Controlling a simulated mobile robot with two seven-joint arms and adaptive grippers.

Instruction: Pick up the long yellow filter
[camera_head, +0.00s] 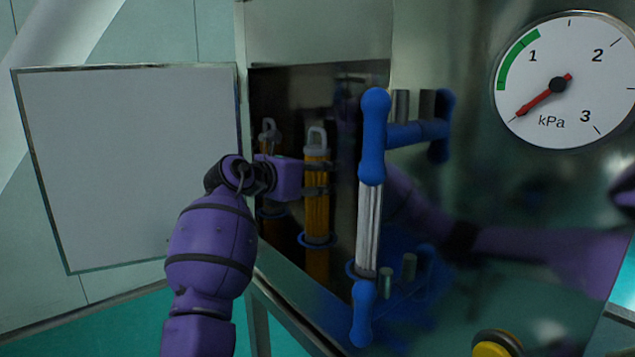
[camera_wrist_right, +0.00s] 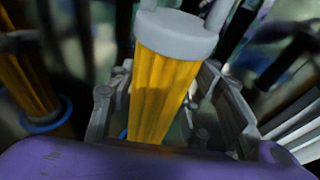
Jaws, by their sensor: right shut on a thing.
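A long yellow filter (camera_head: 317,212) with a grey cap and a loop handle stands upright in the dark opening of the metal cabinet. A blue ring is around its lower part. My right gripper (camera_head: 317,191) reaches in from the left and is shut on the filter's upper body, below the cap. In the right wrist view the yellow filter (camera_wrist_right: 163,90) is between the fingers of my right gripper (camera_wrist_right: 165,115), its grey cap above them. A second yellow filter (camera_head: 271,228) stands to the left, partly hidden by my gripper. My left gripper is not in view.
An open white door panel (camera_head: 130,165) is at the left. A blue handle with a metal bar (camera_head: 369,225) stands just right of the filter. The shiny cabinet front carries a pressure gauge (camera_head: 565,80) and a yellow button (camera_head: 490,349).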

